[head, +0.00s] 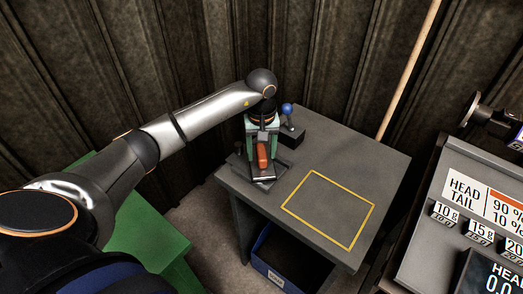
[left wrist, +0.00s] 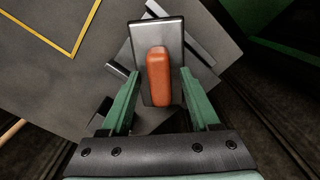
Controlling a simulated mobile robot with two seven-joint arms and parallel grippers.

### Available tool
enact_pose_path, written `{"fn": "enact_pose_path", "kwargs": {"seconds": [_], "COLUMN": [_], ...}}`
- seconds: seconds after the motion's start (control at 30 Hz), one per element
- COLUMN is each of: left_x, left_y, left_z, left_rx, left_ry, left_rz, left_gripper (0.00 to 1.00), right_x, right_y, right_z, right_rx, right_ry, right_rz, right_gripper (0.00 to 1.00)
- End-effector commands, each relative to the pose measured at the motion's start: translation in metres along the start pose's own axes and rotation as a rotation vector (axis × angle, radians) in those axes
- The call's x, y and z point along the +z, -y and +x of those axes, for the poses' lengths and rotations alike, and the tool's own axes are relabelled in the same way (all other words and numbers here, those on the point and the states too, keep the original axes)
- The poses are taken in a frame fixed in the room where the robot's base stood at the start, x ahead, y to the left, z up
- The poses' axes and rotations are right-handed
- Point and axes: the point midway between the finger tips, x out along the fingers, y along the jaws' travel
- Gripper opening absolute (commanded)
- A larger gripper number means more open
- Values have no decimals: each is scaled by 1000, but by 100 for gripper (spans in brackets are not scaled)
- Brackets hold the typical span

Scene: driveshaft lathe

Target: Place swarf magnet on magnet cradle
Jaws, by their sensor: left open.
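The swarf magnet is a grey block with an orange handle (head: 263,157). It appears to rest on the dark magnet cradle (head: 239,165) near the left corner of the grey table. In the left wrist view the magnet (left wrist: 159,75) lies over the cradle's angled dark bars (left wrist: 196,46), and its plate looks turned relative to them. My left gripper (head: 262,152) is open, pointing down over the magnet. Its green fingers stand on either side of the handle, with visible gaps in the left wrist view (left wrist: 160,88). Contact under the magnet is hidden. My right gripper is out of view.
A blue ball-topped lever on a dark box (head: 291,134) stands just behind the cradle. A yellow outlined rectangle (head: 290,207) marks bare table (head: 385,160). A blue bin (head: 262,262) sits below. A green surface (head: 150,230) is left, a control panel (head: 450,210) right.

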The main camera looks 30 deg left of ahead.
Motion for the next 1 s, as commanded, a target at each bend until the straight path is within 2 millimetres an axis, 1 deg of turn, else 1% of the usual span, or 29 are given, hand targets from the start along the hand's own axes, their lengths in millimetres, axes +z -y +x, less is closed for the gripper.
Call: {"fn": "enact_pose_path", "kwargs": {"seconds": [0.03,0.07,0.17,0.4,0.5,0.6,0.77,1.0], "left_x": [0,-1,-2,-1,-1,-1,0,0], "left_y": [0,-1,0,0,-1,-1,0,0], "left_z": [-5,-7,-24,-77,-96,-110,-121,-122], "left_rx": [1,3,3,3,3,2,0,-1], "left_ry": [1,-2,-6,-6,-5,-3,0,1], "left_rz": [0,0,1,1,0,0,0,0], "left_gripper": [62,62,62,62,62,62,62,62], "right_x": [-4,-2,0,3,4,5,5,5], "right_y": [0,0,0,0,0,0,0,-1], "right_z": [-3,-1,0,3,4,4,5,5], "right_rx": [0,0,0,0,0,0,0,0], "right_ry": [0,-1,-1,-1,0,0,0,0], "right_rz": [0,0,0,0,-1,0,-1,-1], "right_gripper": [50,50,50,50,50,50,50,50]}}
